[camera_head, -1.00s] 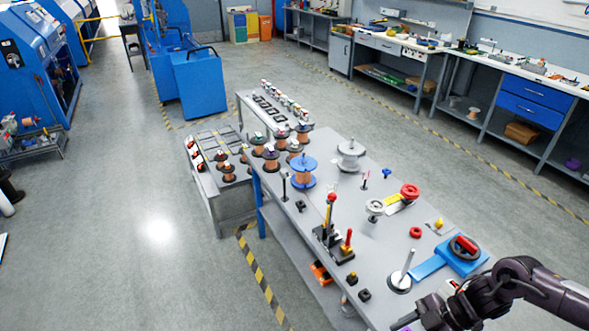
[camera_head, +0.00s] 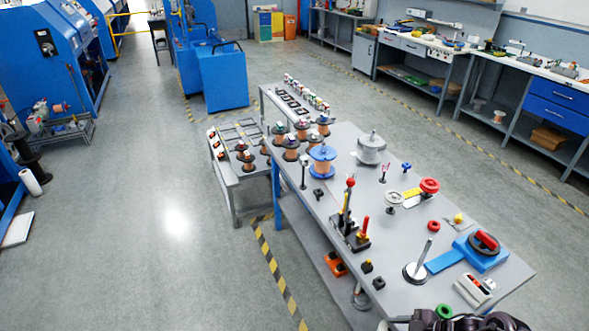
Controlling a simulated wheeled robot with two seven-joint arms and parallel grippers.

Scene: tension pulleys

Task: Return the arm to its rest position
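A dark part of my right arm with the gripper (camera_head: 465,323) shows at the bottom edge, low by the front of the grey work table (camera_head: 345,150). Its fingers are mostly cut off by the frame, so I cannot tell whether it is open or shut. No object is visibly held. My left arm and gripper are out of view.
On the table stand a blue fixture with a red-and-black handle (camera_head: 484,247), an upright metal post (camera_head: 418,265), red-topped levers (camera_head: 350,210) and a blue-flanged spool (camera_head: 321,160). A white-and-red device (camera_head: 474,289) and a green ring (camera_head: 443,311) lie near the arm.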

